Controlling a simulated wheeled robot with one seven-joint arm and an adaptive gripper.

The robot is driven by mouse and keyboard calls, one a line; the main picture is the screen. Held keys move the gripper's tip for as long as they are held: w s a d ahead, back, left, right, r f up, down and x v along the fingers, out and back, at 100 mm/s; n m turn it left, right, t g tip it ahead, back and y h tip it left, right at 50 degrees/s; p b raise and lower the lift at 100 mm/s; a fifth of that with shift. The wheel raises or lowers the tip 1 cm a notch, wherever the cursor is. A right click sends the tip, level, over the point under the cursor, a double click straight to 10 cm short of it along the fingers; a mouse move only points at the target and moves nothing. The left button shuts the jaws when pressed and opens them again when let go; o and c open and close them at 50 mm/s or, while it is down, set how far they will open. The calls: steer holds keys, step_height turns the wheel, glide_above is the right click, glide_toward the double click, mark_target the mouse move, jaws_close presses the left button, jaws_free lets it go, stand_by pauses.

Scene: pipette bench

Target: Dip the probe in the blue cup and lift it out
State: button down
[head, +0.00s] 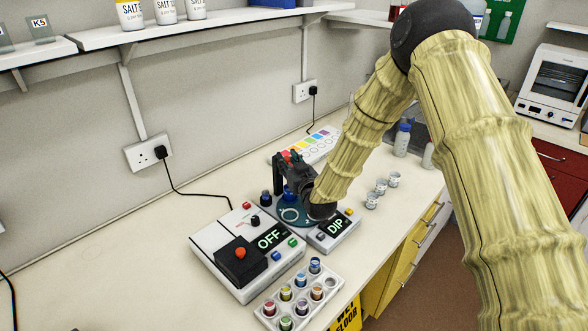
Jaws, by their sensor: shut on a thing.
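A small blue thing (290,194) shows just under the gripper, above a round teal plate (284,213). A white tray (328,295) in front holds several small cups of different colours.
A white box with an OFF display (268,238) and a red button stands left of the tray. Several small white cups (381,187) stand in a row on the right. A colour palette strip (313,144) lies behind my gripper. The bench is clear at left.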

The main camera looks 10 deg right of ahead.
steer(key=shift+r, duration=0.25)
steer(key=c, duration=1.3)
jaws_free()
steer(key=shift+a, duration=0.1)
steer(key=shift+s, duration=0.25)
steer(key=v, duration=1.1)
steer(key=shift+s, duration=0.25)
